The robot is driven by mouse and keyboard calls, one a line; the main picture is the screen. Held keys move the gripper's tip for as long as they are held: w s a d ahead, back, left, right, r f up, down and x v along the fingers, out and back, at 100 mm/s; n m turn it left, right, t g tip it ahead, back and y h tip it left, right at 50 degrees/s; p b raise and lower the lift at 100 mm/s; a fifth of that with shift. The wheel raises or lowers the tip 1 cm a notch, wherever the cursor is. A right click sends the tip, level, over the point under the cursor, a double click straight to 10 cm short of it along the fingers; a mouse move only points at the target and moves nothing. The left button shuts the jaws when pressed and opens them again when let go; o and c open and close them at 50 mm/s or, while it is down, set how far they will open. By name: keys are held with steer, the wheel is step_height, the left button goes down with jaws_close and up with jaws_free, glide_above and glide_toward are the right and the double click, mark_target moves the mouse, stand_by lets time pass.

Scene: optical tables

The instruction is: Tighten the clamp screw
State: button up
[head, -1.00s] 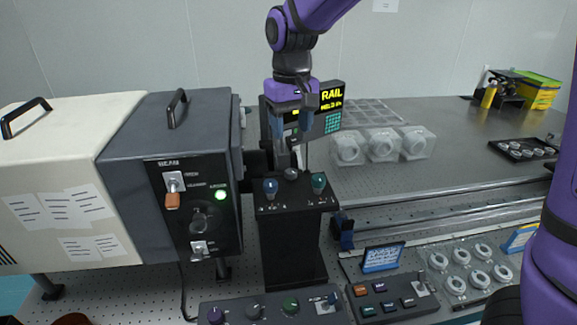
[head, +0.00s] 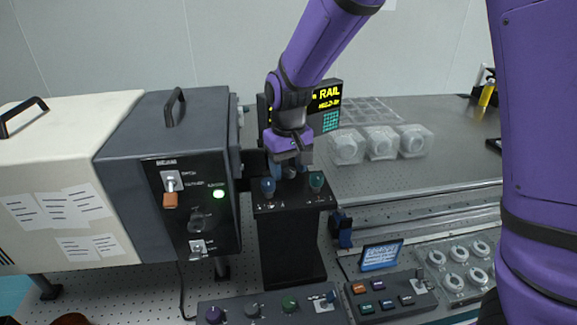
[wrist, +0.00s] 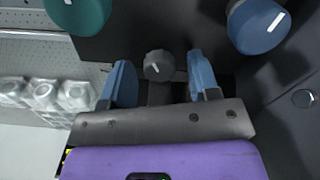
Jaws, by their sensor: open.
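A black post unit (head: 287,235) stands in the middle of the head view, with a blue knob (head: 268,187) and a green knob (head: 316,182) on its top panel. In the wrist view a small grey knob with a white mark (wrist: 158,66), which looks like the clamp screw, sits between the green knob (wrist: 78,12) and the blue knob (wrist: 258,24). My gripper (wrist: 160,80) is open, its blue fingers on either side of the grey knob, with gaps showing. In the head view my gripper (head: 288,168) is low over the top panel and mostly hides the grey knob.
A dark grey box with switches and a green light (head: 170,185) stands close on the left. A display reading RAIL (head: 327,96) is behind my gripper. Control panels (head: 270,308) lie in front. Clear plastic housings (head: 380,143) stand to the right.

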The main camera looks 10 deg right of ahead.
steer(key=c, duration=0.9)
steer(key=shift+c, duration=0.2)
